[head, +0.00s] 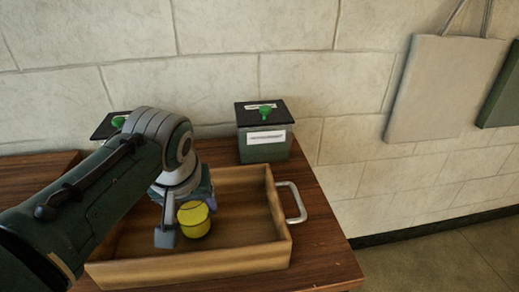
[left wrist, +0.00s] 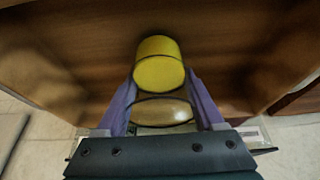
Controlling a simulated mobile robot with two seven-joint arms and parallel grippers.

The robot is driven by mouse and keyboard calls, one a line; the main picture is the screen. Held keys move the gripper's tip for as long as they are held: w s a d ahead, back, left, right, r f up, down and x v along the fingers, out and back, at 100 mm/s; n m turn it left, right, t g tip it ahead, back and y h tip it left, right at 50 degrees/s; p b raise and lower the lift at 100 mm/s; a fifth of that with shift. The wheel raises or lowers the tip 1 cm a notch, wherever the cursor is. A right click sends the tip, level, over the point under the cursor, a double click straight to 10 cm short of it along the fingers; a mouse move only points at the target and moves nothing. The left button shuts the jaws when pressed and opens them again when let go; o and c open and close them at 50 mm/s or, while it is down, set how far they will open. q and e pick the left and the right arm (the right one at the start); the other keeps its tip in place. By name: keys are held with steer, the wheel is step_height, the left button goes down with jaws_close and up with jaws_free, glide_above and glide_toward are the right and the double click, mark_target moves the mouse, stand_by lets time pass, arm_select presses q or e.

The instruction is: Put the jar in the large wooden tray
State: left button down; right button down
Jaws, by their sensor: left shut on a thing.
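The jar (head: 195,221) has a yellow lid and yellow body; it is over the inside of the large wooden tray (head: 205,268). My left gripper (head: 189,222) is shut on the jar, with a finger on either side of it. In the left wrist view the jar (left wrist: 159,66) sits between the two purplish fingers of the left gripper (left wrist: 160,96), with the brown wood of the tray behind it. I cannot tell whether the jar touches the tray floor. My right gripper is not in view.
A dark box with a green knob and white label (head: 264,143) stands behind the tray. A similar box (head: 110,124) is partly hidden by my left arm. A metal handle (head: 298,203) sticks out from the tray's right side. The tray's right part is empty.

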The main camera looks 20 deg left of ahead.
arm_select(q)
steer(key=shift+r, duration=0.1)
jaws_free()
steer(key=shift+f, duration=0.2)
steer(key=shift+r, duration=0.1)
